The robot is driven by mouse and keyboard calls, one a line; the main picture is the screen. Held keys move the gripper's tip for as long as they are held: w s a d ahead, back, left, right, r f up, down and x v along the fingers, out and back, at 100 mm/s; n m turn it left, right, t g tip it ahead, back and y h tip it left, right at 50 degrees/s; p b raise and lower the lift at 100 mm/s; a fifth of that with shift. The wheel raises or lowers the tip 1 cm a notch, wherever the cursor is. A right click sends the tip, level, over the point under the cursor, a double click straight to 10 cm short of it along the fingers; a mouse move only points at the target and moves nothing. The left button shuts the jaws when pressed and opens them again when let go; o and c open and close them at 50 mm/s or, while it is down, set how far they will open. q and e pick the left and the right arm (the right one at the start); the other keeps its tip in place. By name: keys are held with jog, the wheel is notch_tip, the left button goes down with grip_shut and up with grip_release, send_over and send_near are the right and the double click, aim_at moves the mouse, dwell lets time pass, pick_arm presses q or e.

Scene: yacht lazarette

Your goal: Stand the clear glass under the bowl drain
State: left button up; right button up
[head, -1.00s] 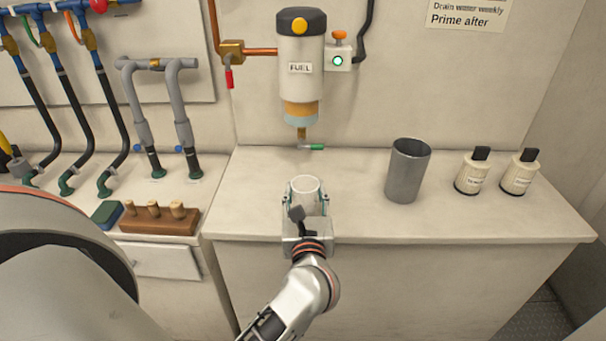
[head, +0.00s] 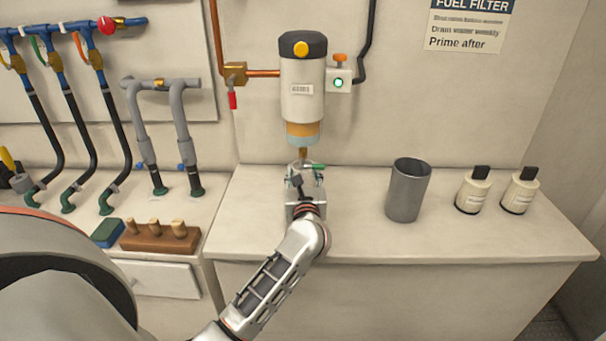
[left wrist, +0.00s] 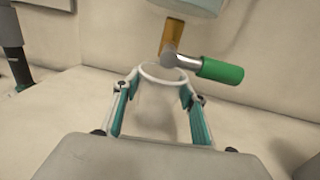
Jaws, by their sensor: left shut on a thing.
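The clear glass (left wrist: 160,118) is upright between the fingers of my left gripper (left wrist: 158,98), which is shut on it. In the head view my left gripper (head: 304,180) is at the counter's back part, directly below the fuel filter, and mostly hides the glass. The filter's bowl (head: 303,134), amber and pale blue, has a brass drain (head: 303,153) with a green-handled tap (head: 314,166). Whether the glass touches the counter is unclear. My right gripper is out of view.
A grey metal cup (head: 408,192) and two labelled bottles (head: 473,192) (head: 519,192) stand to the right on the counter (head: 350,235). A wooden rack with pegs (head: 160,238) and a green-blue block (head: 108,233) are left. Counter between glass and cup is clear.

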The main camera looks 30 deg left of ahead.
pick_arm(q)
jog(key=shift+w+a+f, duration=0.55)
jog(key=shift+w+f, duration=0.1)
jog(key=shift+w, duration=0.15)
jog(key=shift+f, duration=0.2)
jog(key=shift+r, duration=0.1)
jog(key=shift+s+f+b, duration=0.1)
jog(key=shift+f+b, duration=0.2)
jog(key=shift+b, duration=0.05)
jog(key=o, duration=1.2)
jog(key=shift+r, duration=0.1)
jog(key=shift+o, duration=0.2)
